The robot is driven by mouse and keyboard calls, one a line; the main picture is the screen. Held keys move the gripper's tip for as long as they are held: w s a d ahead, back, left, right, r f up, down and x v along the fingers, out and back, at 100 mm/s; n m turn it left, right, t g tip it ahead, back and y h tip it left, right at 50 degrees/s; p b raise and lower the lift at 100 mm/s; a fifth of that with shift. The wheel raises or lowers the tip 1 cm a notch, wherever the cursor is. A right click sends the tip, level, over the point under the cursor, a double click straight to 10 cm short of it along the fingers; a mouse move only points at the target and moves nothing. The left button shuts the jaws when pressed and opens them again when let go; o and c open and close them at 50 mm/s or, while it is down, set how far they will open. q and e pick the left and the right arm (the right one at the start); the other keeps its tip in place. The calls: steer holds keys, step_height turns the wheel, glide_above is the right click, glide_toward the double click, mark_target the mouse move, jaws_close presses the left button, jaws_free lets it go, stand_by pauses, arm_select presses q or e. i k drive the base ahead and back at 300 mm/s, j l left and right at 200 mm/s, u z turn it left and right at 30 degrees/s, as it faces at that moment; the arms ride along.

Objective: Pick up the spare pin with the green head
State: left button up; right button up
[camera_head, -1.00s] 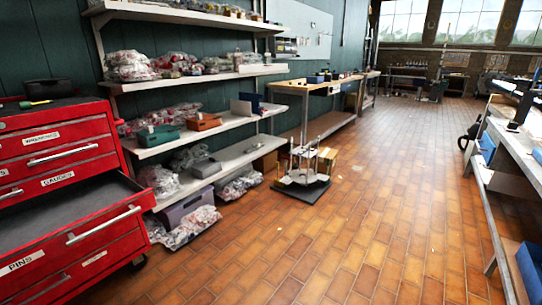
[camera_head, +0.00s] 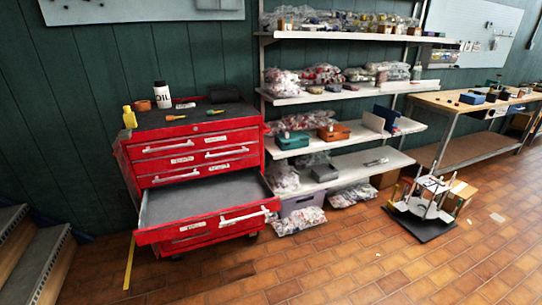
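I cannot make out a spare pin with a green head in the camera_head view. A red tool cabinet (camera_head: 203,137) stands against the wall at left of centre. Its lower drawer (camera_head: 205,202) is pulled out, and the grey floor that shows looks empty. A small tool with a green and yellow handle (camera_head: 215,112) lies on the cabinet top, and I cannot tell it to be a pin. An orange-handled tool (camera_head: 173,118) lies to its left. Neither of my grippers is in view.
A white bottle (camera_head: 161,97) and a yellow bottle (camera_head: 129,117) stand on the cabinet. White shelves (camera_head: 345,174) hold bagged parts and bins. A white frame on a black base (camera_head: 424,222) stands on the floor, near a workbench (camera_head: 470,103). Steps (camera_head: 35,260) are at left. The tiled floor in front is clear.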

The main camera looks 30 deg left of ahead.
mark_target(211, 113)
steer(key=u, duration=1.55)
